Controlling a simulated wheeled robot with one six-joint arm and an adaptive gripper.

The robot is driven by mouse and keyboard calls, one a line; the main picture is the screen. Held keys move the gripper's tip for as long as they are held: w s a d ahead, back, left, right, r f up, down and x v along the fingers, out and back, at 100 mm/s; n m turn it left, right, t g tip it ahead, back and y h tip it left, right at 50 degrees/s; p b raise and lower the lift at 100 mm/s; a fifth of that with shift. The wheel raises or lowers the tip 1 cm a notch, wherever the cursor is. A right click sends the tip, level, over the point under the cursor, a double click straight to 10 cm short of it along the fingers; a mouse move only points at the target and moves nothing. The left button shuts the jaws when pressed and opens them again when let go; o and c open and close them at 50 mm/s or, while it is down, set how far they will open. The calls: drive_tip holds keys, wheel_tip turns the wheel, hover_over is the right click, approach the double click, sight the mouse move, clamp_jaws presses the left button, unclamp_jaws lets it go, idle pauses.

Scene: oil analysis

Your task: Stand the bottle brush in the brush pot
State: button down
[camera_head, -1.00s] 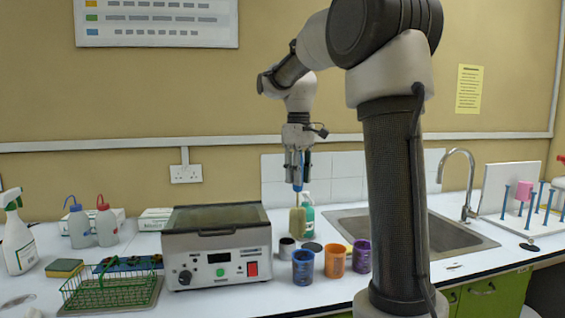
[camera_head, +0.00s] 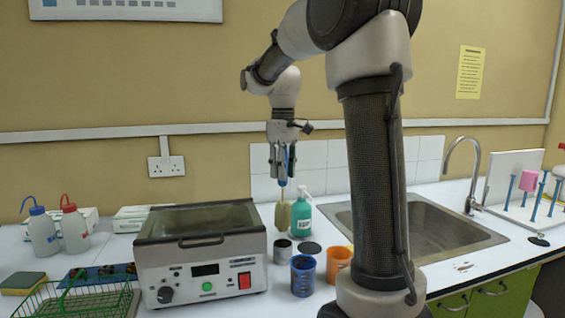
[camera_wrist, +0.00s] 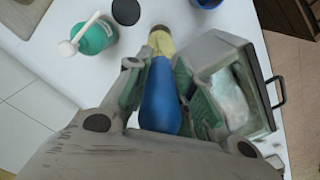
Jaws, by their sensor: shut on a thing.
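My gripper (camera_head: 283,178) is shut on the blue handle of the bottle brush (camera_head: 283,214). The brush hangs upright with its yellowish bristle head down. In the wrist view the blue handle (camera_wrist: 160,95) lies between the fingers, with the bristles beyond it. A small grey metal pot (camera_head: 282,251) stands on the bench almost in line below the bristles, which look clear above it. A blue pot (camera_head: 303,277) and an orange pot (camera_head: 338,267) stand nearer the front. I cannot tell for certain which is the brush pot.
A green pump bottle (camera_head: 301,216) stands close behind the brush, and a dark disc (camera_head: 309,248) lies beside the grey pot. A boxy bath with a lid (camera_head: 200,250) is on the left. The sink (camera_head: 430,235) is at right, partly behind my arm.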

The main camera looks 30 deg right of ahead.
sight(283, 203)
drive_tip(key=shift+f, duration=4.05)
drive_tip(key=c, duration=1.1)
unclamp_jaws()
drive_tip(key=shift+c, duration=0.2)
wheel_tip(283, 203, up, 12)
